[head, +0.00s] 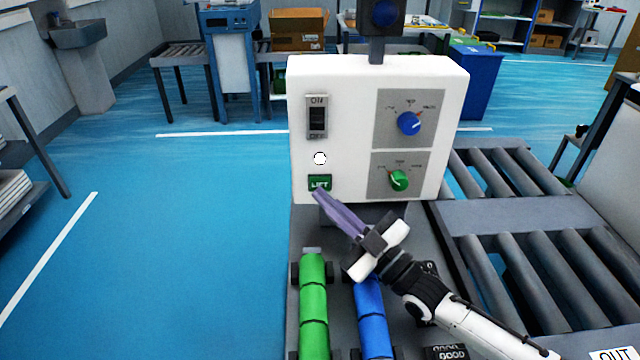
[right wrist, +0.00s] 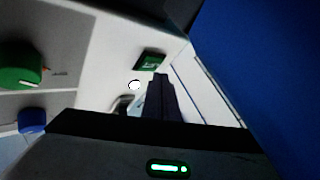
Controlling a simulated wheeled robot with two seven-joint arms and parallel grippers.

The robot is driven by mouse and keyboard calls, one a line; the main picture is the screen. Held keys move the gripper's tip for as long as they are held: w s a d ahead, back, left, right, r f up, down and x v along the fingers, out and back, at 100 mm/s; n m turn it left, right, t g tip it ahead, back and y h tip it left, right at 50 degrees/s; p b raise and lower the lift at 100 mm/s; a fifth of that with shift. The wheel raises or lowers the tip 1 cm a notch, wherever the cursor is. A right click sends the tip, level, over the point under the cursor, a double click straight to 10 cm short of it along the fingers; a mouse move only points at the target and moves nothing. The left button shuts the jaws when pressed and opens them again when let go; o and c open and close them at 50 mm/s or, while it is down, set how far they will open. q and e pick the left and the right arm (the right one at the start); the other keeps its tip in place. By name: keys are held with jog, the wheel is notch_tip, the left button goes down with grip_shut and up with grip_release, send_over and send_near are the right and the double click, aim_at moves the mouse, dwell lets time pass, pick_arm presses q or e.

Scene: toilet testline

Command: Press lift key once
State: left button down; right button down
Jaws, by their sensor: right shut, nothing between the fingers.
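The green lift key (head: 319,183) is a small rectangle with white lettering at the lower left of the white control box (head: 340,105). My right gripper (head: 317,194) is shut and empty, with its fingertips just below the key in the head view. I cannot tell whether they touch it. In the right wrist view the key (right wrist: 149,61) shows just beyond the fingertips (right wrist: 160,78), slightly up and left. My left gripper is not in view.
A white round button (head: 320,158) sits above the key, and a black rocker switch (head: 317,122) higher. To the right are a blue knob (head: 409,123) and a green knob (head: 398,180). Green rollers (head: 313,305) and blue rollers (head: 372,315) lie below. A roller conveyor (head: 530,210) stands at right.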

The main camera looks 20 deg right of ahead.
jog(key=shift+w, duration=0.1)
dwell(0.6)
jog(key=shift+w+d, duration=0.15)
jog(key=shift+w, duration=0.15)
